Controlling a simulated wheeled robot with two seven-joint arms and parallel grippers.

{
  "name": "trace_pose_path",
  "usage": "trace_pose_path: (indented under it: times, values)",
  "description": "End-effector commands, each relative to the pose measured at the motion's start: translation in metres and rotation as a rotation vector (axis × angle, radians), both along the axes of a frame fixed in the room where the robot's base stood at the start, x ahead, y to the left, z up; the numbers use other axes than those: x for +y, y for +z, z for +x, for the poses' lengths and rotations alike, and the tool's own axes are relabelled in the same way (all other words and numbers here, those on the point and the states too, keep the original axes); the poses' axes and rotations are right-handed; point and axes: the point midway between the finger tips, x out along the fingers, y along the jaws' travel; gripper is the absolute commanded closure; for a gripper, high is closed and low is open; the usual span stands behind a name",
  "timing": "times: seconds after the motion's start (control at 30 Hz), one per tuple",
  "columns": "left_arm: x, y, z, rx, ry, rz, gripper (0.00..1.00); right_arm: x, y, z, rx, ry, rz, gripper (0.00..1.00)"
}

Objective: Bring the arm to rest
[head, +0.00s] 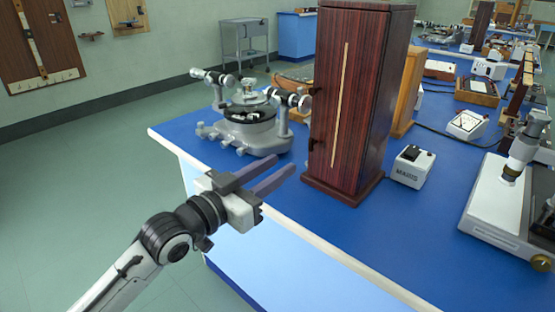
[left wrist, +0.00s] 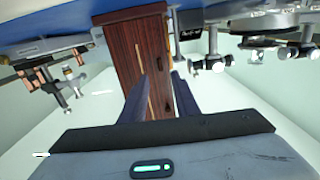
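My left arm comes in from the lower left in the head view. Its gripper (head: 279,168) is at the near edge of the blue bench, left of the tall wooden cabinet and in front of the spectrometer. The two fingers are apart, with nothing between them. In the left wrist view, which looks upside down, the spread fingers (left wrist: 164,85) point toward the cabinet, which shows through the gap. My right gripper is in neither view.
The bench (head: 290,215) carries a grey spectrometer (head: 250,125), the dark-red cabinet (head: 355,100), a small white box (head: 411,168) and a white-based microscope-like instrument (head: 500,205) at right. Open green floor (head: 70,190) lies left. A grey trolley (head: 245,42) stands behind.

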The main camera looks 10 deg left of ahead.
Motion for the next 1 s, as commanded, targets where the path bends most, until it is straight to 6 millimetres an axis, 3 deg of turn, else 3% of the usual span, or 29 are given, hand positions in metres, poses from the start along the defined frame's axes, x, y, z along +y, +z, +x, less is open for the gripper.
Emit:
trace_pose_path:
  times: [0.13,0.27,0.37,0.5,0.6,0.7,0.8,0.9,1.0]
  values:
    - [0.003,-0.035,-0.012,0.067,0.026,-0.001,0.72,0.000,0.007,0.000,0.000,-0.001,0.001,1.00]
    - [0.014,-0.100,-0.044,0.192,0.087,0.012,0.72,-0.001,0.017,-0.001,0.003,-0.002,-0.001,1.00]
    - [0.028,-0.156,-0.081,0.306,0.149,0.037,0.72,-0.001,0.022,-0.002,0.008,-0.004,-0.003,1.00]
    - [0.051,-0.229,-0.150,0.474,0.235,0.094,0.72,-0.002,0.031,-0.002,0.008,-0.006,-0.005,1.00]
    - [0.068,-0.269,-0.202,0.585,0.288,0.145,0.72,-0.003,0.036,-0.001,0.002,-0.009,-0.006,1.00]
    - [0.082,-0.296,-0.246,0.668,0.325,0.191,0.72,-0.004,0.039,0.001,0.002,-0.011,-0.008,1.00]
    - [0.091,-0.311,-0.276,0.720,0.348,0.224,0.72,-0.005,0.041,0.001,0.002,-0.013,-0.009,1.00]
    - [0.096,-0.318,-0.291,0.746,0.357,0.241,0.72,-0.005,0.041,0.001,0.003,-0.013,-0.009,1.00]
    - [0.096,-0.319,-0.293,0.749,0.358,0.245,0.72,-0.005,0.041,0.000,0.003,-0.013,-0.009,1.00]
